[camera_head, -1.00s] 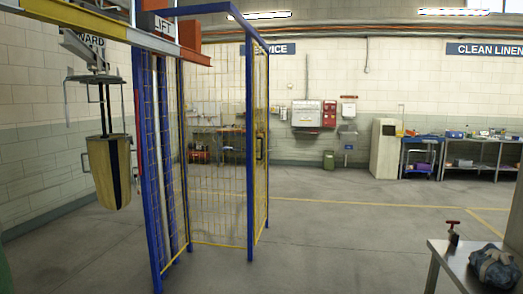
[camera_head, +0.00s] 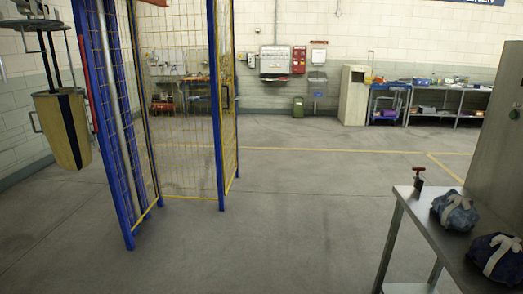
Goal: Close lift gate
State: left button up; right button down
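The lift cage has blue posts (camera_head: 216,110) and yellow mesh panels (camera_head: 180,120), and stands left of centre. A narrow yellow-framed mesh panel, which looks like the gate (camera_head: 230,140), stands at the right-hand blue post and is seen nearly edge-on, angled away from me. A dark handle (camera_head: 225,97) shows on it. I cannot tell from this angle how far the gate is open. Neither of my grippers is in view.
A tan bag with a dark stripe (camera_head: 45,130) hangs left of the cage. A metal table (camera_head: 425,225) with a red-handled tool (camera_head: 418,176) and two tied blue bundles (camera_head: 455,210) stands at the front right. The floor (camera_head: 290,215) between is clear.

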aim_at(216, 18)
jog(key=i+z, duration=0.1)
jog(key=i, duration=2.3)
jog(key=i+j+u, duration=0.15)
jog(key=i, duration=0.35)
jog(key=i+u, duration=0.2)
jog(key=i, duration=0.35)
jog(key=i+l+u, duration=0.15)
jog(key=i, duration=0.35)
jog(key=i+l+u, duration=0.2)
jog(key=i, duration=0.3)
jog(key=i+l+u, duration=0.15)
jog(key=i, duration=0.35)
